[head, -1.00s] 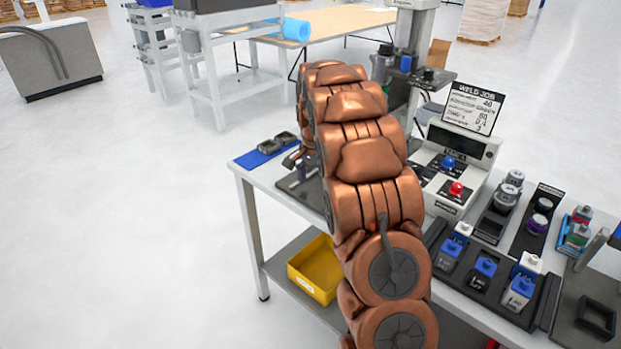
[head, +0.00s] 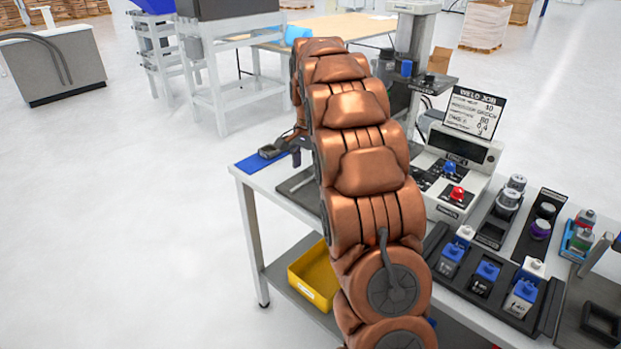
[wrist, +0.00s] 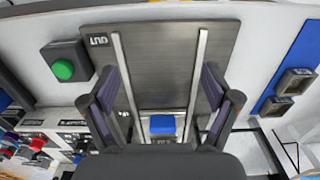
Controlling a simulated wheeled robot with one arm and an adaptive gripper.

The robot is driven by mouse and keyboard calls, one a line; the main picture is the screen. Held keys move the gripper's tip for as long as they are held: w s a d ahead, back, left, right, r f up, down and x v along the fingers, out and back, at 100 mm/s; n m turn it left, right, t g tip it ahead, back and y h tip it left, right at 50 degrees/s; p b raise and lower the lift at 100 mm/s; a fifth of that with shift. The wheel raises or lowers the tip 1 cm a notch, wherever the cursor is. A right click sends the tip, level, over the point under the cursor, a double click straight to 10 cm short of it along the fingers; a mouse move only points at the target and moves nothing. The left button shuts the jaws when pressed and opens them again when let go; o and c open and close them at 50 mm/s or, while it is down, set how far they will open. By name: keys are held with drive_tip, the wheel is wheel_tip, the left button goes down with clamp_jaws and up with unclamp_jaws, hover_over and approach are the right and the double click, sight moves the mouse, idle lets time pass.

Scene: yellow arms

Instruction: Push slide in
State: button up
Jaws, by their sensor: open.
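In the wrist view a dark grey plate (wrist: 165,45) carries two parallel light rails, with a tag at its upper left that seems to read OUT. A small blue block (wrist: 162,125), apparently on the slide, sits between the rails near their lower end. My gripper (wrist: 162,105) is open, one dark finger on each side of the rails. The blue block lies between the fingers, with no clear contact. The slide's lower part is hidden by my gripper. In the head view my copper arm hides most of the plate, and only a dark edge (head: 300,188) shows.
A green button (wrist: 63,70) stands left of the plate. Dark parts (wrist: 297,80) lie on a blue mat (wrist: 265,100) to the right. A control box with a red knob (head: 457,193), a tray of blue-and-white items (head: 487,270) and a post stand (head: 410,60) crowd the bench's right side.

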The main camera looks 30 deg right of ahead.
drive_tip(key=s+a+r+n, duration=0.3)
drive_tip(key=s+a, duration=0.3)
drive_tip(key=a, duration=0.1)
drive_tip(key=shift+s+a+r+p, duration=0.25)
drive_tip(key=shift+a+r+p, duration=0.15)
idle(0.3)
idle(0.4)
drive_tip(key=s+a+f+n+p, duration=0.1)
drive_tip(key=s+a+n, duration=0.3)
drive_tip(key=s, duration=0.6)
drive_tip(key=s+a+f+n+g, duration=0.1)
drive_tip(key=s+a+n, duration=0.3)
drive_tip(key=s, duration=0.7)
drive_tip(key=s+a+f+n+p, duration=0.1)
drive_tip(key=s+a+n, duration=0.3)
drive_tip(key=s+a, duration=0.4)
drive_tip(key=shift+s+g+p, duration=0.3)
drive_tip(key=shift+s+g, duration=0.1)
drive_tip(key=shift+s, duration=0.85)
drive_tip(key=shift+a, duration=0.1)
